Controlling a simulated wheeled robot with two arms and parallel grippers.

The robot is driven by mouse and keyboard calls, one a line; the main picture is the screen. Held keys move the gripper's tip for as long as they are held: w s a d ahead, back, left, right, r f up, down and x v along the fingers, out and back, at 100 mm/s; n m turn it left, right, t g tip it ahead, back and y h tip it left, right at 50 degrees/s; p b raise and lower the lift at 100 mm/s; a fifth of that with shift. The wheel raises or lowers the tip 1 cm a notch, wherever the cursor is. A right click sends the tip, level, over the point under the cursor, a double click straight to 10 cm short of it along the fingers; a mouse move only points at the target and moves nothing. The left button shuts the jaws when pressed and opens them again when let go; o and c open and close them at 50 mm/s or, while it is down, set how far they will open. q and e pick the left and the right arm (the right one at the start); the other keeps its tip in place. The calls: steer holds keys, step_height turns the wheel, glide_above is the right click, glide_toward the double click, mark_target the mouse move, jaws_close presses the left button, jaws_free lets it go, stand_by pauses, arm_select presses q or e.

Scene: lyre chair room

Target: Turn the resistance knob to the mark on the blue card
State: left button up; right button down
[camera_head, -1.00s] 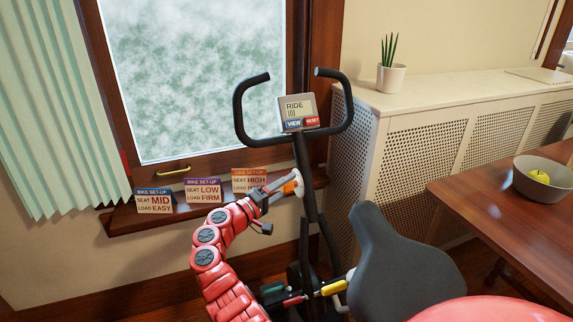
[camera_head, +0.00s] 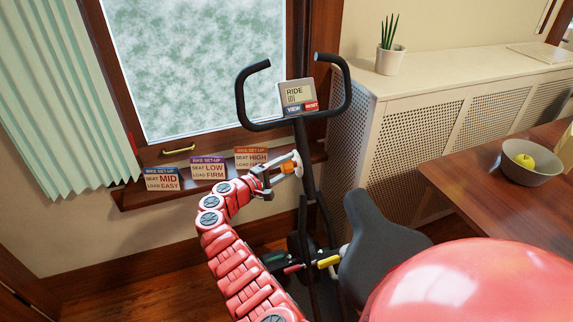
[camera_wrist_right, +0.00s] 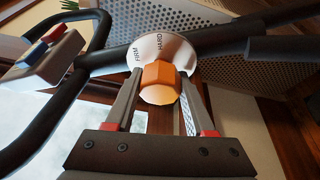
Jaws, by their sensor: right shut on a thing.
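The orange resistance knob (camera_head: 287,167) sits on the exercise bike's upright post, with a white dial behind it. In the right wrist view the knob (camera_wrist_right: 159,76) lies between the fingertips of my right gripper (camera_wrist_right: 161,84), which is shut on it. The white dial (camera_wrist_right: 200,48) shows lettering that looks like FIRM and HARD; the rest is hidden or too small to read. In the head view my right gripper (camera_head: 276,173) reaches the knob from the left. The blue card (camera_head: 162,179) on the windowsill reads SEAT MID, LOAD EASY. My left gripper is not in view.
A purple card (camera_head: 208,168) and an orange card (camera_head: 251,157) stand beside the blue one. The bike's display (camera_head: 298,95) reads RIDE, between black handlebars (camera_head: 245,100). The grey seat (camera_head: 377,245) is nearer. A table with a bowl (camera_head: 533,170) stands right.

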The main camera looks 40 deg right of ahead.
steer(key=shift+c, duration=1.3)
jaws_free()
steer(key=s+a, duration=0.2)
steer(key=a, duration=1.5)
steer(key=shift+s+a+r, duration=0.15)
steer(key=shift+r, duration=0.15)
